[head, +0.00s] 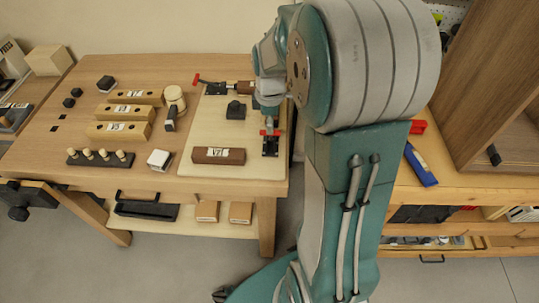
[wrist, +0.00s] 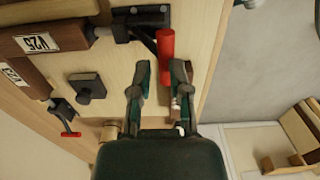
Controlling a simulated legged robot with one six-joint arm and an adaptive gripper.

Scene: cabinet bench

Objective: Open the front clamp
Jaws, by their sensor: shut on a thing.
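The front clamp (head: 270,147) is a dark metal toggle clamp at the right edge of the pale board, with a red handle (wrist: 166,42). In the wrist view its dark base (wrist: 138,20) is at the top, and the red handle reaches down between my fingertips. In the head view my gripper (head: 269,118) is just above the clamp, partly covered by my arm.
A second red-handled clamp (head: 205,82) is at the board's back; its red handle (wrist: 71,134) shows lower left in the wrist view. A brown labelled block (head: 218,156) lies left of the front clamp. A dark knobbed block (head: 236,111) sits mid-board. Floor lies right of the bench.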

